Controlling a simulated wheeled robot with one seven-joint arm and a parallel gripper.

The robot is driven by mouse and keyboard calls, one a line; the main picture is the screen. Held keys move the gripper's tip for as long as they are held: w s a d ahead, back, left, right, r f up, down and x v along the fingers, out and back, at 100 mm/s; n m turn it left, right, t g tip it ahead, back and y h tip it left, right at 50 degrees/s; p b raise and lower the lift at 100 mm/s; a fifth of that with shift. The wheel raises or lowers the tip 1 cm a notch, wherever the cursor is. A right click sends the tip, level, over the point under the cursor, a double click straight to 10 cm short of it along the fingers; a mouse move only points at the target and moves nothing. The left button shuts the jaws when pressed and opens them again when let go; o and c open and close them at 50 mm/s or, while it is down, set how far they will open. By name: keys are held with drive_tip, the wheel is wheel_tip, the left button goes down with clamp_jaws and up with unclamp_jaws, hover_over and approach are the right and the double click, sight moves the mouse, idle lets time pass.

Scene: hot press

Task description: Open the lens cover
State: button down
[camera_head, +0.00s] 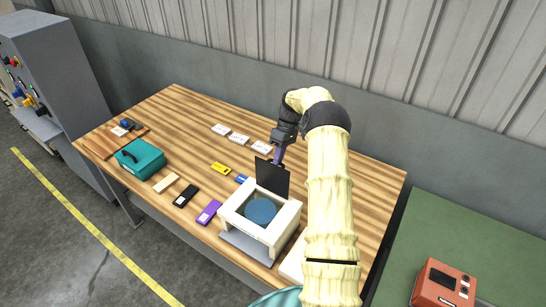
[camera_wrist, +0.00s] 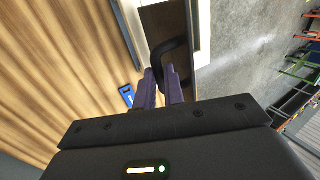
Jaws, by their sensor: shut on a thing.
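A white press box (camera_head: 287,217) stands at the table's front edge, with a round blue disc (camera_head: 260,211) inside its open top. Its black cover (camera_head: 272,180) stands raised, roughly upright, at the back edge of the box. My gripper (camera_head: 278,158) is at the top of the cover, its purple fingers pointing down. In the wrist view, my gripper (camera_wrist: 163,74) is shut on the cover's black curved handle (camera_wrist: 178,48). The part of the handle between the fingertips is partly hidden.
The wooden table (camera_head: 180,115) holds a teal case (camera_head: 140,159), a purple box (camera_head: 208,212), a black box (camera_head: 185,195), a yellow item (camera_head: 220,169) and several white labelled blocks (camera_head: 240,139). A green table (camera_head: 440,235) with an orange device (camera_head: 443,285) stands at right.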

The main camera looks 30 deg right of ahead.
drive_tip(key=shift+s+f, duration=0.15)
drive_tip(key=shift+f, duration=0.35)
drive_tip(key=c, duration=1.7)
unclamp_jaws()
drive_tip(key=shift+o, duration=1)
drive_tip(key=shift+r, duration=0.25)
